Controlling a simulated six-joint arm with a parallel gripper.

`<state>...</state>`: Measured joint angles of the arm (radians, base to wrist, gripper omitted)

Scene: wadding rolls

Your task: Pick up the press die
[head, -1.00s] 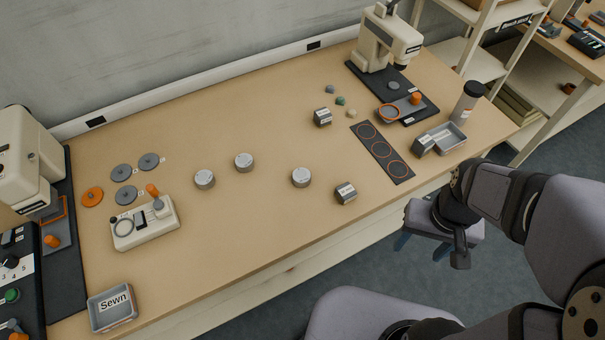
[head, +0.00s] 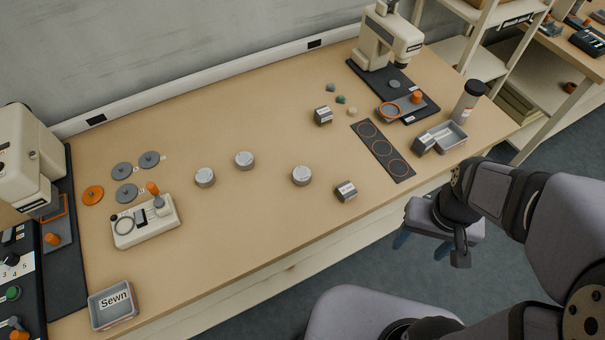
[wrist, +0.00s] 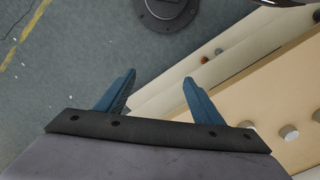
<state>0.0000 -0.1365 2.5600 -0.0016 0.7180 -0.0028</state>
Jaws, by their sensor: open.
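No label that I can read says press die, so I cannot tell which piece it is. Small grey labelled blocks lie on the table: one at the front edge (head: 346,191), one farther back (head: 323,116), and one touching a grey tray (head: 424,145). Three round silver tins (head: 205,177) stand across the middle. Grey knobbed discs (head: 122,171) and an orange one (head: 92,195) lie at the left. My gripper (wrist: 157,80) is open and empty, its blue fingers apart. It is off the table's front edge, above the floor, away from all these pieces.
A beige press (head: 385,40) stands at the back right, and another machine (head: 25,155) at the left. A cream device (head: 145,222), a tray marked Sewn (head: 112,304), a dark strip with orange rings (head: 383,150) and a dark-capped canister (head: 466,102) stand on the table. The front middle is clear.

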